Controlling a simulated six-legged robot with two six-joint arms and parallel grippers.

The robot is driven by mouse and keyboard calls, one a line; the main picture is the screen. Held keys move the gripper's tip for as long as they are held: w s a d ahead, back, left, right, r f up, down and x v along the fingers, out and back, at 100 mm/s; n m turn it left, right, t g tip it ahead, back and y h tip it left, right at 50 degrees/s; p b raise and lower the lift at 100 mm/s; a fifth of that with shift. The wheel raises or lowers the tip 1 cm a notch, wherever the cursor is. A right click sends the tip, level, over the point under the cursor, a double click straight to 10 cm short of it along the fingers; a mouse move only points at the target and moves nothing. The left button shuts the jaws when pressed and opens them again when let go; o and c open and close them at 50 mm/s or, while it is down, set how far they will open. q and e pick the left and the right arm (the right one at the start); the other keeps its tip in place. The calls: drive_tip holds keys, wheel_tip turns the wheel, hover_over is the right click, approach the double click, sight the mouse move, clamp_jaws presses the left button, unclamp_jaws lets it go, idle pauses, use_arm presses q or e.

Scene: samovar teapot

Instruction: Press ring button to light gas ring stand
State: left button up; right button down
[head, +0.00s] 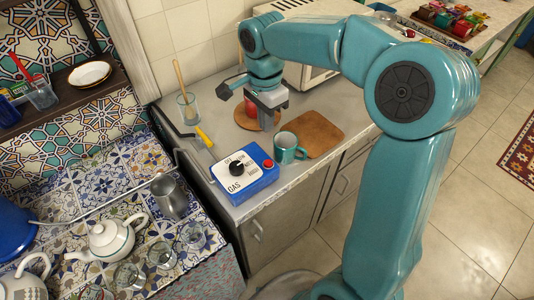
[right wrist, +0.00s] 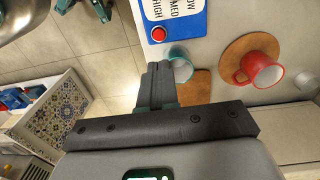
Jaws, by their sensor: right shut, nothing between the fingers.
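The blue gas box (head: 245,175) stands on the grey counter. It has a black knob (head: 237,168) on its white labelled top and a red button (head: 268,163) near its right edge. The red button also shows in the right wrist view (right wrist: 158,34), beyond the fingertips. My right gripper (head: 269,124) is shut and empty, above the counter behind the box and apart from the button. Its closed fingers show in the right wrist view (right wrist: 158,68). I cannot make out a gas ring stand for certain. My left gripper is not in view.
A teal mug (head: 287,148) stands close to the button, by a wooden board (head: 318,132). A red mug (right wrist: 262,70) sits on a round board (right wrist: 236,52). A glass (head: 188,108) and yellow-handled tool (head: 204,138) are behind. Teapots (head: 110,238) and glasses fill the tiled surface left.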

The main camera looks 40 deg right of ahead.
sight(268, 162)
drive_tip(key=f, duration=0.5)
drive_tip(key=f+p, duration=0.1)
drive_tip(key=f, duration=0.5)
drive_tip(key=shift+s+d+f, duration=0.15)
drive_tip(key=shift+s+f, duration=0.05)
drive_tip(key=shift+f, duration=0.6)
